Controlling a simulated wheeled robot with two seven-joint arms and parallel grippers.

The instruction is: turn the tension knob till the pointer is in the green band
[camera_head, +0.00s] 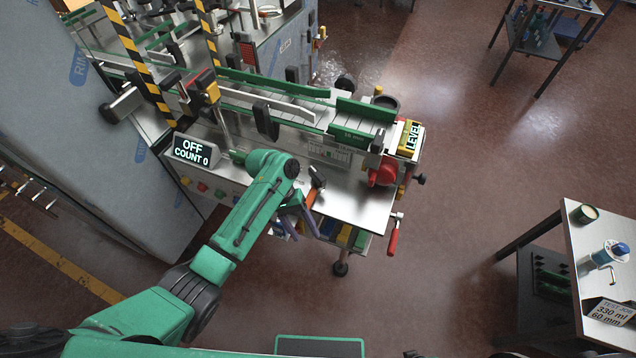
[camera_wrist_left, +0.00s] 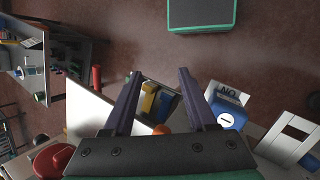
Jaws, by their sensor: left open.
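No knob with a readable pointer or green band shows in either view. A large red knob (camera_head: 384,172) sits at the right end of the machine; a red round part (camera_wrist_left: 52,160) shows low left in the left wrist view. My left gripper (camera_head: 298,216) hangs at the machine's front edge, near an orange-handled tool (camera_head: 312,197). In the left wrist view its two purple fingers (camera_wrist_left: 160,78) are spread with nothing between their tips. My right gripper is out of view.
A display (camera_head: 193,152) reads OFF, COUNT 0. A yellow LEVEL label (camera_head: 411,138) is at the machine's right end. A red-handled crank (camera_head: 393,240) sticks out in front. A side table (camera_head: 583,240) holds a can and a blue-topped item. Open floor lies between.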

